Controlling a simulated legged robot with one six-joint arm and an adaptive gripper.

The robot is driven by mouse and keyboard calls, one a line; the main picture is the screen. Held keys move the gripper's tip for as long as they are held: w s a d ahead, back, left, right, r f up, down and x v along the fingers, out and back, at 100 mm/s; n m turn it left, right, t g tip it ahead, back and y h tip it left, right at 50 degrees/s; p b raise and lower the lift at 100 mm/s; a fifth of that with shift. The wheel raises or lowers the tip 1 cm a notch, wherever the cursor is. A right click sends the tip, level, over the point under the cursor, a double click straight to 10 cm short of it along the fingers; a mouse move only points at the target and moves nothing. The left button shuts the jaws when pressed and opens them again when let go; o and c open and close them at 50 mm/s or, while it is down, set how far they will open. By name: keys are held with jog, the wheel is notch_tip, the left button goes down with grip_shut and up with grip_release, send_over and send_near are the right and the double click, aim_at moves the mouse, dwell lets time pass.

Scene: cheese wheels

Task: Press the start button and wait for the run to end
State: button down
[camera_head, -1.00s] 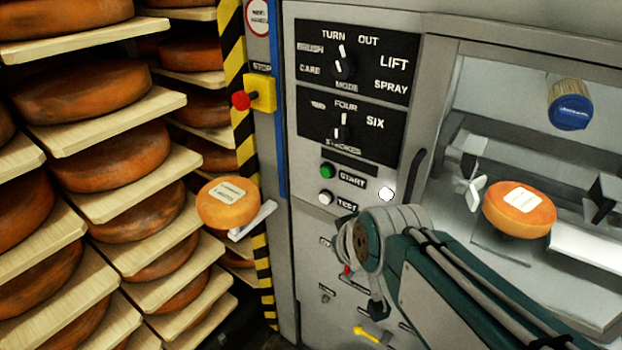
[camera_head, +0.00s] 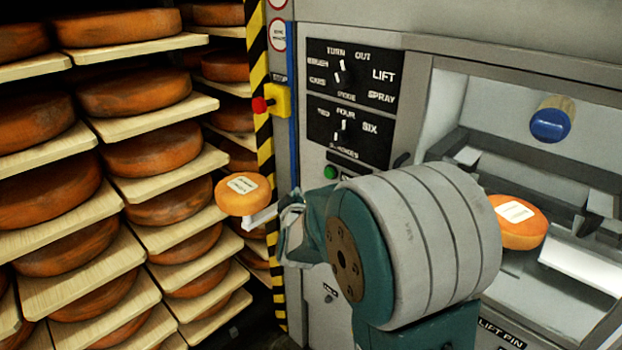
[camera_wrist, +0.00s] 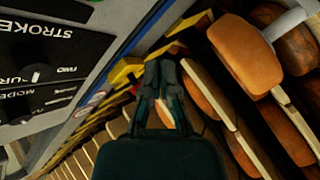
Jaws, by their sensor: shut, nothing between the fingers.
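The green start button (camera_head: 330,172) shows on the grey machine panel, just above my large arm joint, which hides its label and the controls below. The mode dial (camera_head: 346,76) and the strokes dial (camera_head: 343,138) are above it; the strokes pointer is toward FOUR. My gripper (camera_wrist: 160,68) is shut and empty in the wrist view, with its fingertips over the striped post and shelf edge. In the head view my arm's end reaches left of the panel, and the fingertips cannot be made out clearly.
A red stop button (camera_head: 260,105) sits on a yellow box (camera_head: 279,101) by the striped post (camera_head: 256,60). Racks of cheese wheels (camera_head: 135,92) fill the left. A labelled small cheese (camera_head: 243,194) is near the post. Another labelled cheese (camera_head: 519,222) is inside the machine bay.

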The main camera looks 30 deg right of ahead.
aim_at(329, 173)
jog(key=shift+w+a+f, duration=0.1)
jog(key=shift+a, duration=0.1)
dwell(0.3)
jog(key=shift+w+d, duration=0.5)
jog(key=shift+d, duration=0.9)
jog(key=shift+w+d, duration=0.55)
jog(key=shift+d, duration=0.85)
jog(key=shift+w+d, duration=0.5)
jog(key=shift+d, duration=0.9)
jog(key=shift+w+d, duration=0.1)
jog(key=shift+d, duration=0.25)
